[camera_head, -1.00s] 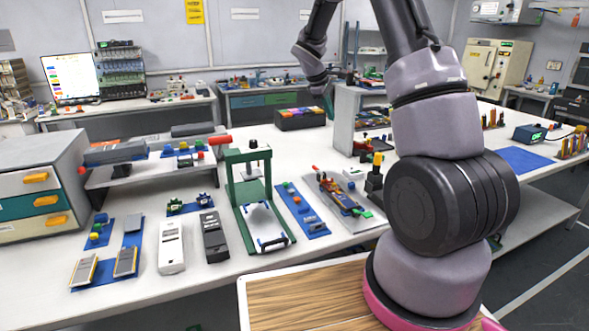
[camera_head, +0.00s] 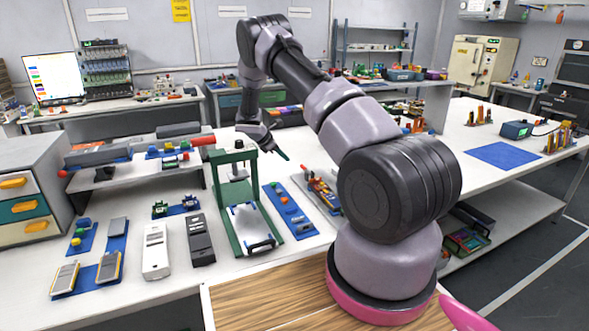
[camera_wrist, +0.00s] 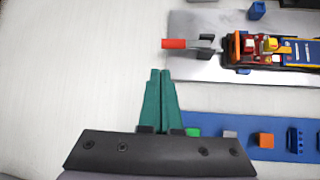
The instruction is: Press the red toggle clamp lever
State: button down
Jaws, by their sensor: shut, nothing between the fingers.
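The red toggle clamp lever (camera_wrist: 174,43) lies to the left of a clamp on a grey metal plate (camera_wrist: 210,70), its red grip pointing left in the wrist view. The plate carries a blue and yellow assembly (camera_wrist: 280,47). In the head view the red lever (camera_head: 306,169) is small, at the back of this fixture, and my arm hides part of the fixture. My gripper (camera_wrist: 160,73) has green fingers lying together with nothing between them. In the wrist picture its tips are just below the red grip, with a gap. It also shows in the head view (camera_head: 285,156), above the bench.
A blue strip with small blocks (camera_wrist: 225,150) lies right of my fingers in the wrist view. A green press frame (camera_head: 222,200) stands left of the fixture in the head view. White bench surface (camera_wrist: 70,70) is clear to the left in the wrist view.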

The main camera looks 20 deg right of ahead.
aim_at(305, 170)
jog(key=shift+d, duration=0.1)
jog(key=x, duration=1)
dwell(0.3)
